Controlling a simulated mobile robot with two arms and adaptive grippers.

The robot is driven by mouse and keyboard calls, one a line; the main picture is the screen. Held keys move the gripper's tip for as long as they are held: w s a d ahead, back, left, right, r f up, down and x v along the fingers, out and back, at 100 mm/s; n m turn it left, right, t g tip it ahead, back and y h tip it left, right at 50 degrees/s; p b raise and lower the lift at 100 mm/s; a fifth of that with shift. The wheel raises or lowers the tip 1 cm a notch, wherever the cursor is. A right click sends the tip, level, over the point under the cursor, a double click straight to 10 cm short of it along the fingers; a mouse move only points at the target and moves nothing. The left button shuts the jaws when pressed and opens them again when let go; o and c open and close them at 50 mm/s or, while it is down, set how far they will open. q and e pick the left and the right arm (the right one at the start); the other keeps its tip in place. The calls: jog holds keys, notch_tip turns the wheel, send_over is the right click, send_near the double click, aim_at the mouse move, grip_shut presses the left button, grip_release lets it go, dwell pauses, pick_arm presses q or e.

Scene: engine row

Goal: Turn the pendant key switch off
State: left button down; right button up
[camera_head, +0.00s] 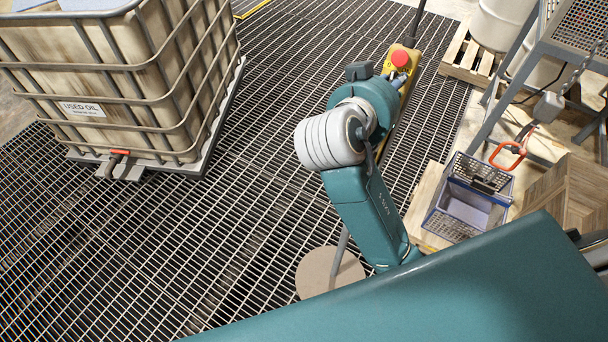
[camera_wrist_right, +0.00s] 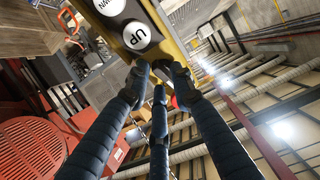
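The yellow pendant (camera_head: 408,76) hangs over the grating in the head view, with a red button (camera_head: 400,58) on its face. In the right wrist view the pendant (camera_wrist_right: 181,48) comes in from the top, showing a white UP button (camera_wrist_right: 136,36) and part of a DOWN button. My left gripper is out of view.
A caged used-oil tank (camera_head: 100,52) stands on the grating at left. Open grating (camera_head: 200,240) lies between.

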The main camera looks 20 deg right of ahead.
jog(key=m, duration=0.5)
jog(key=shift+w+a+g, duration=0.1)
jog(key=shift+w+g, duration=0.05)
jog(key=shift+g, duration=0.25)
jog(key=a+f+v, duration=0.1)
jog(key=v, duration=1)
jog(key=w+a+f+n+t+y+b, duration=0.1)
jog(key=w+a+f+n+b, duration=0.1)
jog(key=w+f+n, duration=0.45)
jog(key=w+a+f+n+t+b, duration=0.15)
jog(key=w+f, duration=0.25)
jog(key=f, duration=0.5)
notch_tip(320, 180, down, 21)
jog(key=w+a+n+g+y+b, duration=0.1)
jog(key=w+a+n+y+b, duration=0.1)
jog(key=n, duration=0.4)
jog(key=shift+a+r+n+y+b, duration=0.2)
jog(key=shift+a+n+y+b, duration=0.15)
jog(key=shift+y+b, duration=0.6)
jog(key=shift+g+h, duration=0.25)
